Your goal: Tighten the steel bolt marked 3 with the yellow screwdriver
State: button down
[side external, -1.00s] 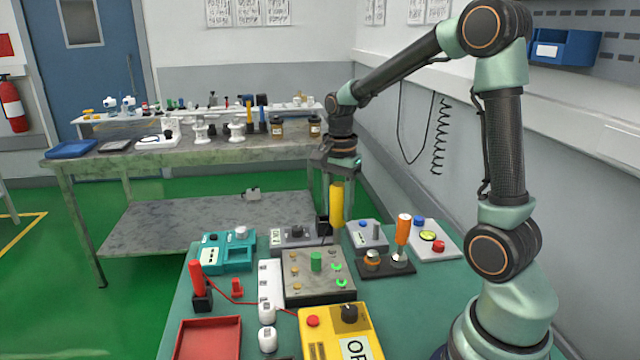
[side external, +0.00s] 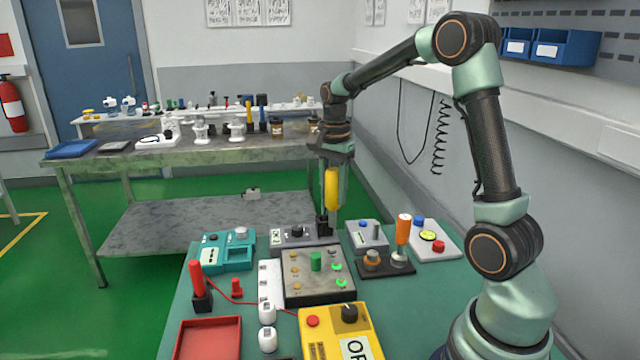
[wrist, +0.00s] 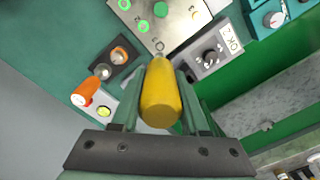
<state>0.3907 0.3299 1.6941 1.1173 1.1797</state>
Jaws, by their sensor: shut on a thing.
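The yellow screwdriver (side external: 331,188) hangs upright in my gripper (side external: 335,205), which is shut on its handle above the back of the green table. In the wrist view its handle (wrist: 160,95) lies between the fingers, and its tip cannot be made out clearly. The bolt plate (side external: 305,294) lies on the table, nearer the camera and lower than the screwdriver. It carries several brass-coloured heads at left, a green knob (side external: 316,262) in the middle and two bright green rings at right.
A black holder (side external: 322,225) stands beside the screwdriver by a grey dial box (side external: 290,237). An orange-handled tool (side external: 403,228) stands upright on a black base at right. A teal box (side external: 222,252), yellow box (side external: 338,335), white power strip (side external: 270,285) and red tray (side external: 209,340) crowd around the plate.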

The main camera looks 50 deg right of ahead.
aim_at(333, 226)
jog(key=shift+f, duration=3.3)
jog(key=shift+f, duration=0.25)
jog(key=shift+r, duration=3.05)
jog(key=shift+w, duration=0.1)
